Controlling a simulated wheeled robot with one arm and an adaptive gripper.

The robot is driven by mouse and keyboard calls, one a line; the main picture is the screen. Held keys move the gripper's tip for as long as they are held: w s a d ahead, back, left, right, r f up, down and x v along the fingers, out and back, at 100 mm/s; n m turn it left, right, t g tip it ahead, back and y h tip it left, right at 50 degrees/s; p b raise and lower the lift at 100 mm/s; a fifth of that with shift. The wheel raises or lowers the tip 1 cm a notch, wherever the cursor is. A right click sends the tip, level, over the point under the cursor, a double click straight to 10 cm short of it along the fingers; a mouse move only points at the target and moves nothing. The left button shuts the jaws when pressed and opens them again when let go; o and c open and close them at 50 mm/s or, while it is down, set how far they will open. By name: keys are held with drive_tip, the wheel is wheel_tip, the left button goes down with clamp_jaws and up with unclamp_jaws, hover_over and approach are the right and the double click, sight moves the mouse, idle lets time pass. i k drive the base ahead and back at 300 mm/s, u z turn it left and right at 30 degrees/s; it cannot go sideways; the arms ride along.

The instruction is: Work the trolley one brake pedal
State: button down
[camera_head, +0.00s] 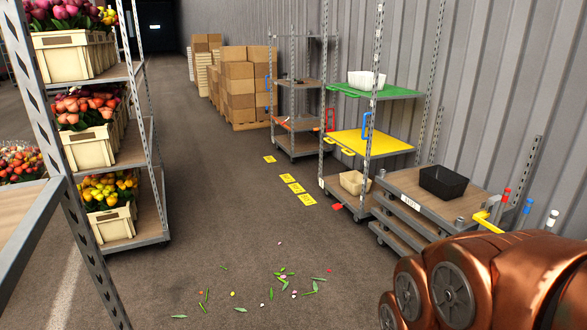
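A trolley (373,207) with a green shelf (383,90) and a yellow shelf (368,143) stands by the wall at centre right. A small red pedal (337,207) sticks out low at its near left corner, close to the floor. Whether the pedal is pressed or raised is too small to tell. A white tag shows on its lower edge, but I cannot read it. Another shelved trolley (304,152) stands behind it. My copper-coloured arm fills the bottom right corner. My gripper is not in view.
Yellow floor markers (292,188) lie left of the trolley. A low platform trolley (407,222) with a black crate (446,186) stands at right. A flower rack (146,240) is on the left. Leaves and petals (284,283) litter the otherwise open aisle. Cardboard boxes (238,88) are stacked behind.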

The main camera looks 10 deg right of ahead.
sight(336, 207)
drive_tip(key=z, duration=0.45)
drive_tip(key=i, duration=3.7)
drive_tip(key=u, duration=0.7)
drive_tip(key=i, duration=0.95)
drive_tip(key=u, duration=0.35)
